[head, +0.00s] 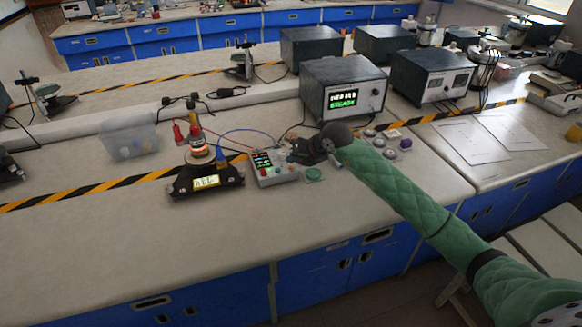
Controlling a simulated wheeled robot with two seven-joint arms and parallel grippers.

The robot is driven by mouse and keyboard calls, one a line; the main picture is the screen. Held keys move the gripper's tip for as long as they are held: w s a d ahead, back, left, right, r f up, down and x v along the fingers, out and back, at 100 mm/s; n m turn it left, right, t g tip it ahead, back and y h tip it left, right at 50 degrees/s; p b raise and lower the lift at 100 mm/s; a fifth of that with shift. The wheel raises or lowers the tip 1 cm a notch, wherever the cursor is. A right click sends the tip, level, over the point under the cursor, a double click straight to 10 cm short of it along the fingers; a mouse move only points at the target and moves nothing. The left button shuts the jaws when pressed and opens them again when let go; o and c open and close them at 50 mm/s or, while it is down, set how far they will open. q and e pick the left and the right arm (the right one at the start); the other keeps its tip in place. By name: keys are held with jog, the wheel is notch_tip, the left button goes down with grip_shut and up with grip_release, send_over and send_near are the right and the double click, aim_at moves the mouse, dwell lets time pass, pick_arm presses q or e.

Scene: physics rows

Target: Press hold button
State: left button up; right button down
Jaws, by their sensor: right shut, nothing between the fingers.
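A small grey control box (266,181) with red and green lit readouts and several buttons sits on the lab bench. Its labels are too small to read, so I cannot tell which button is the hold button. My right gripper (298,154), black at the end of a green-sleeved arm, is shut and empty over the right side of the box. It hides part of the box's right side, and I cannot tell whether its tips touch a button. My left gripper is not in view.
Left of the box stands a black device (207,181) with a lit display and a glowing orange part. A clear plastic bin (129,141) is farther left. Behind is a dark instrument (343,88) with a green screen. The bench front (130,235) is clear; papers (460,140) lie right.

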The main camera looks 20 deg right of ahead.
jog(key=shift+f, duration=0.1)
dwell(0.5)
jog(key=shift+f+b, duration=0.3)
jog(key=shift+f+b, duration=0.3)
jog(key=shift+f, duration=0.1)
dwell(0.7)
jog(key=shift+r, duration=0.15)
jog(key=shift+r+p, duration=0.35)
jog(key=shift+r, duration=0.35)
jog(key=shift+r+p, duration=1.05)
jog(key=shift+r, duration=1.45)
jog(key=shift+f, duration=0.1)
